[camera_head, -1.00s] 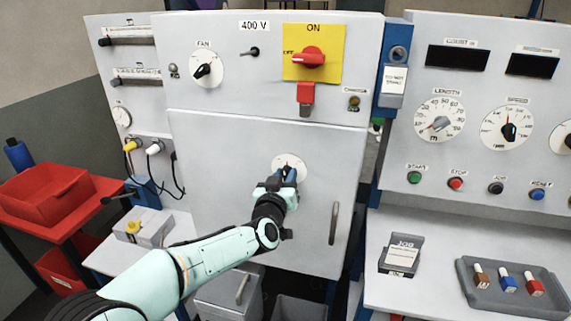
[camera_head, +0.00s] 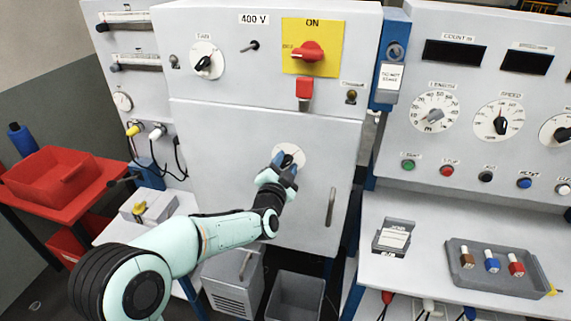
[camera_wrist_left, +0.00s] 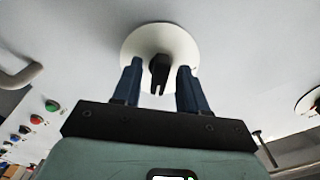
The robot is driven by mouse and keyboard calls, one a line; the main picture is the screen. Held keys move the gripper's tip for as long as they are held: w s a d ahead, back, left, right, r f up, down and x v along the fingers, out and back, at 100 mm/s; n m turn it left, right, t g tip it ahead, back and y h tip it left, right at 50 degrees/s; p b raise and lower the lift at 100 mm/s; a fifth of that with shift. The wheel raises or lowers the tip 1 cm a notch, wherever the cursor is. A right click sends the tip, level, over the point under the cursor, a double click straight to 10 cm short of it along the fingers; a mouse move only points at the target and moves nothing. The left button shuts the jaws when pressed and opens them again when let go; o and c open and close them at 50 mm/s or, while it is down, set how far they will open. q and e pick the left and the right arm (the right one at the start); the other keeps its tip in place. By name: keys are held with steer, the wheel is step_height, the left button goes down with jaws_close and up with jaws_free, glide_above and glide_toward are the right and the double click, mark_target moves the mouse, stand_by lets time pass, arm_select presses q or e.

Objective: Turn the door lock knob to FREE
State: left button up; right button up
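The door lock knob is a black knob (camera_wrist_left: 158,73) on a round white plate (camera_head: 289,156) on the grey cabinet door (camera_head: 240,185). In the left wrist view the knob stands between the two blue fingers of my left gripper (camera_wrist_left: 159,88). The fingers are open, with a gap on each side of the knob. In the head view my left gripper (camera_head: 285,166) is at the plate and hides most of the knob. The plate's lettering cannot be read. My right gripper is not in view.
A door handle (camera_head: 331,207) sits right of the knob. Above are a red switch (camera_head: 307,52) on a yellow plate and a fan knob (camera_head: 205,62). A control panel (camera_head: 480,100) stands at the right, over a shelf with a grey tray (camera_head: 497,277). A red bin (camera_head: 62,172) is at the left.

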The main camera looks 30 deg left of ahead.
arm_select(q)
steer(key=shift+s+d, duration=0.1)
steer(key=shift+s, duration=0.2)
steer(key=b+v, duration=0.1)
steer(key=v, duration=0.5)
steer(key=shift+s+b, duration=0.15)
steer(key=shift+b, duration=0.25)
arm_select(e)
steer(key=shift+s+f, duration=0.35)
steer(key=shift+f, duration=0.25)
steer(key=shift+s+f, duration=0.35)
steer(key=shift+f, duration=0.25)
